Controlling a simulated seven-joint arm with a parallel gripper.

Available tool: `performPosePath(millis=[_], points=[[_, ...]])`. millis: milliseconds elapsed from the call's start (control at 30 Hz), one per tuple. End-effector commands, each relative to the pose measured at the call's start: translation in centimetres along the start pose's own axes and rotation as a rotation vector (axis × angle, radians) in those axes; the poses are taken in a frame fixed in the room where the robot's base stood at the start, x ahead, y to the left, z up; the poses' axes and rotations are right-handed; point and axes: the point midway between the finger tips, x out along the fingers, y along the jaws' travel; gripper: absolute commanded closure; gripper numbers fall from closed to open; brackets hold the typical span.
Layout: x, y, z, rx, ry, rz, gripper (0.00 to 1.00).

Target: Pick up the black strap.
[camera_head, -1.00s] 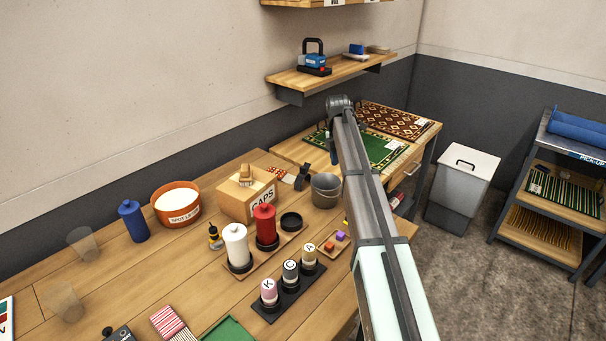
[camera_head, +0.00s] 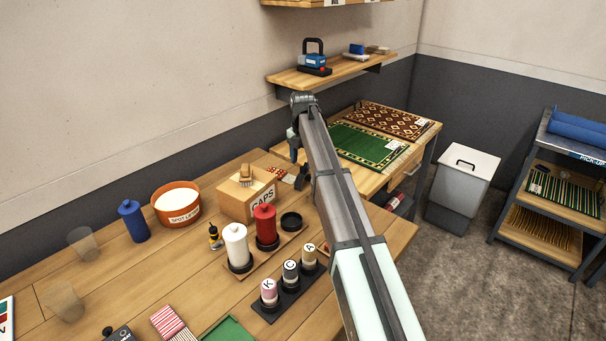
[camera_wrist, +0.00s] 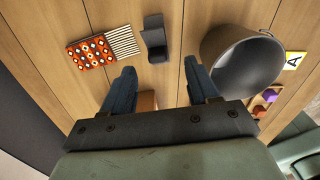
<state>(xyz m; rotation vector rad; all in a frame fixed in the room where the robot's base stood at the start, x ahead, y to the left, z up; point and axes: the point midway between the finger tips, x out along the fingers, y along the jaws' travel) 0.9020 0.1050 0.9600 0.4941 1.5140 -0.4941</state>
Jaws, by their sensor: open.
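A dark folded piece, which looks like the black strap (camera_wrist: 155,40), lies on the wooden bench in the wrist view, just beyond my fingertips. In the head view the dark strap (camera_head: 302,177) shows partly beside my arm, right of the caps box. My gripper (camera_wrist: 161,78) is open and empty, its two blue fingers apart, with the strap ahead of the gap between them and not touching. In the head view my gripper (camera_head: 294,150) hangs above the back of the bench, partly hidden by the arm.
A grey bucket (camera_wrist: 243,70) stands close right of the strap in the wrist view. A patterned orange swatch (camera_wrist: 91,52) and a striped one (camera_wrist: 123,42) lie left of it.

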Motion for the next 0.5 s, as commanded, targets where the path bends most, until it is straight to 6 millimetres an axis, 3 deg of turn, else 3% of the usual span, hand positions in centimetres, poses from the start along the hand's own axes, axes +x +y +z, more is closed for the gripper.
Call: performPosePath(millis=[333, 500], points=[[2.3, 0.1, 0.2, 0.001, 0.001, -0.001, 0.4], [4.5, 0.2, 0.7, 0.001, 0.001, -0.001, 0.4]])
